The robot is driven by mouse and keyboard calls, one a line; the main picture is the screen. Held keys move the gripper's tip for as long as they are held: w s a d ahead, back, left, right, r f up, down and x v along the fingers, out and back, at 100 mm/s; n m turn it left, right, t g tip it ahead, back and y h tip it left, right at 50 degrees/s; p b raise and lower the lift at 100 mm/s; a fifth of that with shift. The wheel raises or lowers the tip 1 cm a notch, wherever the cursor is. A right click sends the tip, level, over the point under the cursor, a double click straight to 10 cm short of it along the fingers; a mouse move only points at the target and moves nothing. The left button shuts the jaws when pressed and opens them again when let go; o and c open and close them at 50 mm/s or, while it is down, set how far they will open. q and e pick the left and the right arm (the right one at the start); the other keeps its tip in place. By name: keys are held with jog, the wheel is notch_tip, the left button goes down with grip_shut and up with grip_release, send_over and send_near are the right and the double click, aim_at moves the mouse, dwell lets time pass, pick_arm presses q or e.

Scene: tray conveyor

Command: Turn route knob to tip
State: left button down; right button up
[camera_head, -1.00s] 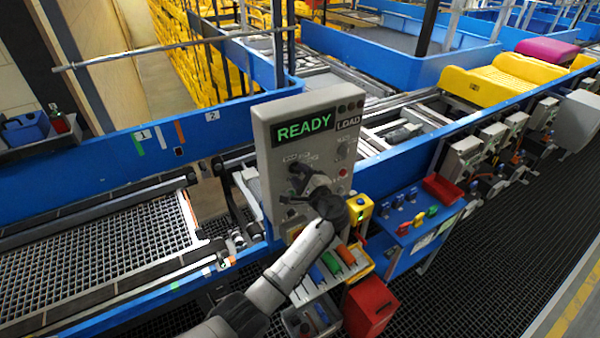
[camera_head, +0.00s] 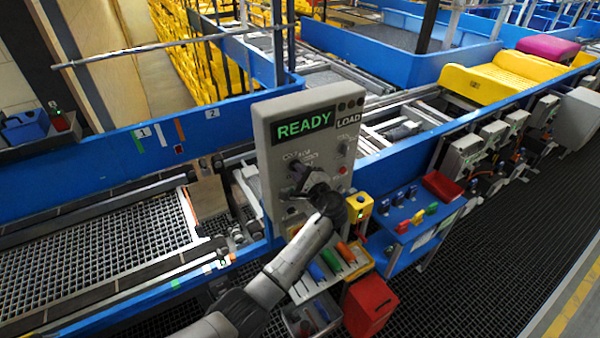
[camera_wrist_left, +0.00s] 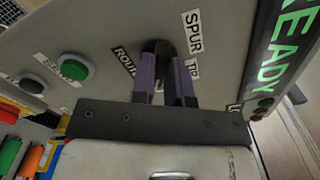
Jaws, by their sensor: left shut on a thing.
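The grey control panel (camera_head: 262,140) stands in the middle of the head view, with a lit green READY display (camera_head: 303,124). My left gripper (camera_head: 298,178) is at the lower left of the panel face. In the left wrist view, its two purple-grey fingers (camera_wrist_left: 166,82) are shut on the black route knob (camera_wrist_left: 159,47). The ROUTE label (camera_wrist_left: 124,62), SPUR label (camera_wrist_left: 193,32) and TIP label (camera_wrist_left: 193,68) lie around the knob. The fingers hide much of the knob, so its exact pointing direction cannot be told. My right gripper is not in view.
A green button (camera_wrist_left: 77,67) and a black button (camera_wrist_left: 32,86) are beside the knob. The mesh conveyor (camera_head: 110,245) is at left.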

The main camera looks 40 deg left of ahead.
pick_arm(q)
jog(key=shift+f+n+b, duration=0.15)
jog(key=shift+n+b, duration=3.85)
jog(key=shift+b, duration=1.65)
jog(key=shift+f+n+b, duration=0.1)
jog(key=shift+n+b, duration=3.9)
jog(key=shift+b, duration=1.65)
jog(key=c, duration=1.1)
grip_release()
